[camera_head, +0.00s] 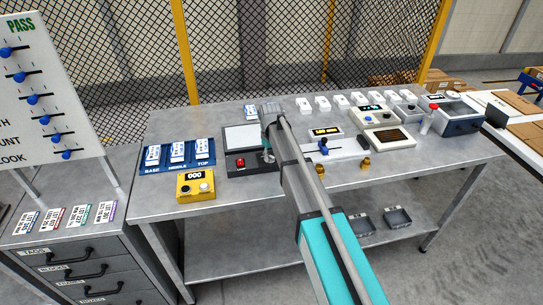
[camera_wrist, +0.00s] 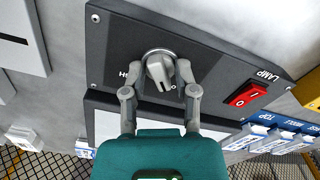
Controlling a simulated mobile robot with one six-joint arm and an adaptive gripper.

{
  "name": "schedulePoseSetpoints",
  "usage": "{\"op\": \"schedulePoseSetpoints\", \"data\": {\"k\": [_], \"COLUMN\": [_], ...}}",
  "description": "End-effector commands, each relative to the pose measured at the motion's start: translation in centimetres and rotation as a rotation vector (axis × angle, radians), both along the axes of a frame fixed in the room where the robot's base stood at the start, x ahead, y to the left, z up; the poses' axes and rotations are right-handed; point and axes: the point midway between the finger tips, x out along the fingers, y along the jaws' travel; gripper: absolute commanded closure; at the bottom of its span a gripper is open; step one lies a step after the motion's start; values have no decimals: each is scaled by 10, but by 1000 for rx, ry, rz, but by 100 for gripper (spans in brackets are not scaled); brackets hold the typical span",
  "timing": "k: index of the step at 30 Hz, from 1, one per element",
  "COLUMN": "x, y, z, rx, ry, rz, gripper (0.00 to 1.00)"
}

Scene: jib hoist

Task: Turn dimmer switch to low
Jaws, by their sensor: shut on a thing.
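The dimmer is a grey round knob (camera_wrist: 160,66) with a raised grip bar on a black lamp panel (camera_wrist: 215,65). The panel also shows in the head view (camera_head: 240,168), left of my arm. My gripper (camera_wrist: 158,74) is shut on the knob, one fingertip on each side of its bar. In the head view my gripper (camera_head: 268,152) is over the panel's right part and hides most of the knob. Lettering beside the knob is partly covered by my fingers, so I cannot read the setting fully.
A red rocker switch (camera_wrist: 246,95) marked LAMP sits on the same panel. A white plate (camera_head: 241,138) lies behind it. A blue block tray (camera_head: 178,168) and yellow counter box (camera_head: 195,185) stand left. A slide gauge (camera_head: 325,149) is right of my arm.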

Motion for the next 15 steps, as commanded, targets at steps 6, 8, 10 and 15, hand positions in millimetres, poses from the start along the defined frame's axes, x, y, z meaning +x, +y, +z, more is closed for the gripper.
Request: {"op": "schedulePoseSetpoints", "data": {"k": [6, 8, 10, 15], "x": [0, -1, 0, -1], "y": [-1, -1, -1, -1], "z": [0, 0, 0, 0], "rx": [-3, -3, -3, -3], "ry": [2, 2, 2, 2], "rz": [94, 108, 120, 129], "gripper": [100, 100, 100, 100]}}
